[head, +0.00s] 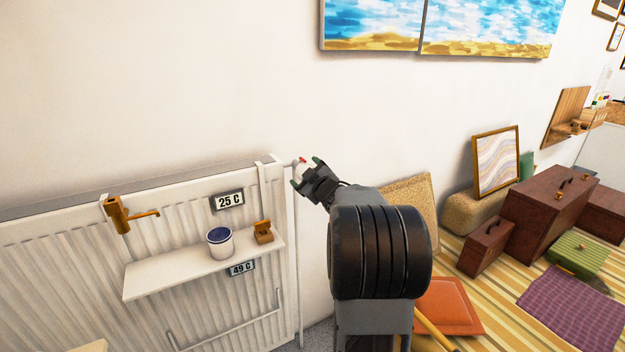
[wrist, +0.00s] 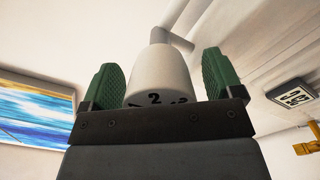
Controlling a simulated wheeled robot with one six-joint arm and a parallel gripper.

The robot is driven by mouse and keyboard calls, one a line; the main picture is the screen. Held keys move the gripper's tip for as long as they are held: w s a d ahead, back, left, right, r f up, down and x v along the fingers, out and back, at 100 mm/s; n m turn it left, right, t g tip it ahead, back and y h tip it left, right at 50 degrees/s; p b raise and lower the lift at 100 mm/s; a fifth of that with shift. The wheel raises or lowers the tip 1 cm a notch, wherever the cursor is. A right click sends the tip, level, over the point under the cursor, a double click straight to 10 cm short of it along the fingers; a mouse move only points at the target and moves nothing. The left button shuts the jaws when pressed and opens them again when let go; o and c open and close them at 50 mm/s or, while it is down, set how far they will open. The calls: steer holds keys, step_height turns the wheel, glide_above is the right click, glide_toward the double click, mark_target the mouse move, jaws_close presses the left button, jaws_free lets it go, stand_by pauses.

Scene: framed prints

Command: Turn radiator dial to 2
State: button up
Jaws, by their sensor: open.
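The radiator dial (wrist: 160,76) is a white knob at the top right corner of the radiator. In the wrist view it stands between the two green finger pads of my gripper (wrist: 160,82). The digit 2 shows near the middle of its visible edge, with parts of other digits on either side. In the head view the dial (head: 300,165) is small, with a red mark on it. My gripper (head: 306,173) is open around it; I cannot tell if the pads touch it.
The white radiator (head: 60,270) carries a shelf (head: 150,278) with a cup (head: 220,243) and a small wooden object (head: 263,232). An orange hook-like fixture (head: 118,213) hangs at its top. Suitcases (head: 545,207) and cushions (head: 450,306) lie on the floor to the right.

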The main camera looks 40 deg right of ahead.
steer(key=s+a, duration=0.2)
steer(key=s, duration=1.1)
steer(key=shift+s, duration=0.25)
steer(key=shift+d+r, duration=0.1)
steer(key=shift+r, duration=0.2)
steer(key=shift+c, duration=0.2)
steer(key=w+m, duration=0.2)
steer(key=w, duration=0.2)
steer(key=w+d+m, duration=0.1)
steer(key=w+m, duration=0.2)
steer(key=w, duration=0.1)
steer(key=w+m+p, duration=0.1)
steer(key=w+m, duration=0.1)
steer(key=w, duration=0.2)
steer(key=shift+w+d+r+m, duration=0.15)
steer(key=shift+w+d+m, duration=0.15)
steer(key=shift+m, duration=0.1)
steer(key=shift+c, duration=0.2)
